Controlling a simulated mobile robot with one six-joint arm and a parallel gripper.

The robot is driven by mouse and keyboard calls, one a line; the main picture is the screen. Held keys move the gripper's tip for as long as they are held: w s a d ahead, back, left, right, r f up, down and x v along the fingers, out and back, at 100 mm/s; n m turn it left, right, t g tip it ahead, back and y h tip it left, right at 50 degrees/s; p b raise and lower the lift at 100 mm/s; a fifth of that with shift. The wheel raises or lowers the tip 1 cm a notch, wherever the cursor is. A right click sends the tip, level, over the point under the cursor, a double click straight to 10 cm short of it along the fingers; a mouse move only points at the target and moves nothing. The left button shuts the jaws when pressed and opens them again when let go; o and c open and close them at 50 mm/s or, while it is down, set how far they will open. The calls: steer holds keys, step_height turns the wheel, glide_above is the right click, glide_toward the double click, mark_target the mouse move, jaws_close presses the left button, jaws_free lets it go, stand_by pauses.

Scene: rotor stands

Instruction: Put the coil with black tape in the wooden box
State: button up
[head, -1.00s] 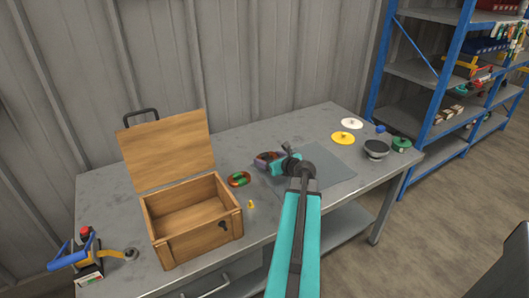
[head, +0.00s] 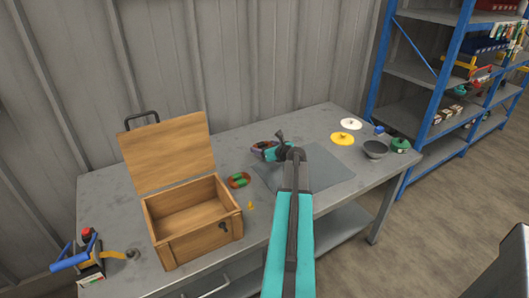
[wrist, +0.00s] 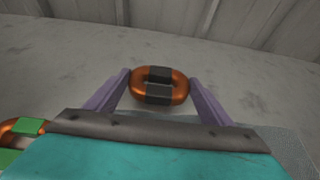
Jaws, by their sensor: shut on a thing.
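The coil with black tape (wrist: 159,73) is an orange copper ring with two black bands, centred in the wrist view. My gripper (wrist: 160,88) has its two purple fingers on either side of the coil and is shut on it. In the head view my gripper (head: 262,146) is at the back left of the grey mat, and my arm partly hides the coil there. The height above the table is hard to tell. The wooden box (head: 203,244) stands open and empty to the left, its lid (head: 168,154) tipped back.
A coil with green tape (head: 239,180) lies just right of the box, with a small yellow piece (head: 251,205) nearby. The grey mat (head: 325,170) is clear. Yellow and white discs and a dark bowl (head: 375,149) stand at the right. A blue-handled tool (head: 78,255) is far left.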

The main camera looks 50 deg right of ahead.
steer(key=shift+w+d, duration=0.45)
steer(key=shift+d, duration=0.05)
steer(key=shift+f, duration=1.75)
steer(key=shift+f, duration=0.35)
steer(key=o, duration=1.3)
steer(key=shift+s, duration=0.1)
